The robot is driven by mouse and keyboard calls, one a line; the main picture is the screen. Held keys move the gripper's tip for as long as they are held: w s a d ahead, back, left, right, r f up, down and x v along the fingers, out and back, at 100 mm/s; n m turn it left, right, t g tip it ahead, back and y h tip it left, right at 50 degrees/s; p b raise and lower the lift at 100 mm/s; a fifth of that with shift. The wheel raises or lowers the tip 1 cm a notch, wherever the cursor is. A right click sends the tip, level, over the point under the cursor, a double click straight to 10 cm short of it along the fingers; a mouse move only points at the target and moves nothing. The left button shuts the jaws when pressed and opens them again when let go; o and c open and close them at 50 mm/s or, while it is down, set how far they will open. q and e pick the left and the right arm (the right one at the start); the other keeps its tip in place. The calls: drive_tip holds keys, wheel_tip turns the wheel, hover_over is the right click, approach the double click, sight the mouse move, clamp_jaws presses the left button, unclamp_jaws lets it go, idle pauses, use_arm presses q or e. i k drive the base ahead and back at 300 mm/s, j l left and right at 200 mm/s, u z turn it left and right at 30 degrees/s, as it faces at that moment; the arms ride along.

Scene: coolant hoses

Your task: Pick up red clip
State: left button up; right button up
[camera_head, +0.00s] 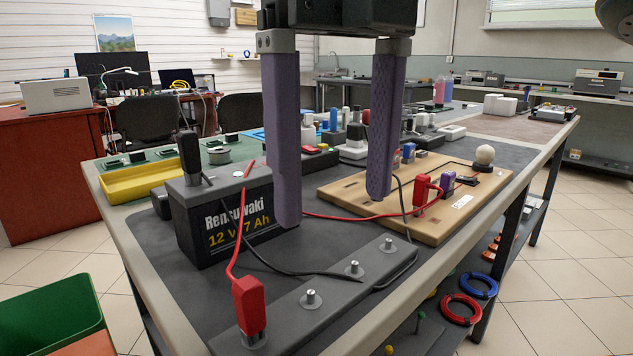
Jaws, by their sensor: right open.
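A red clip (249,303) stands upright on a post at the near end of a grey metal bar (328,308), with a red wire running up from it to the battery (225,220). My right gripper (334,210) hangs from the top of the view with its two purple fingers spread wide and nothing between them. It is above and to the right of the red clip, apart from it. A black clip (190,157) sits on top of the battery. The left gripper is not in view.
A wooden board (350,195) with a red plug (421,190) and other small parts lies behind the bar. A yellow tray (150,183) is at the table's left. Red and black wires cross the dark mat. A green bin (50,325) stands at lower left.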

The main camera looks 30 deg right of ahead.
sight(422, 184)
drive_tip(key=z, duration=1.3)
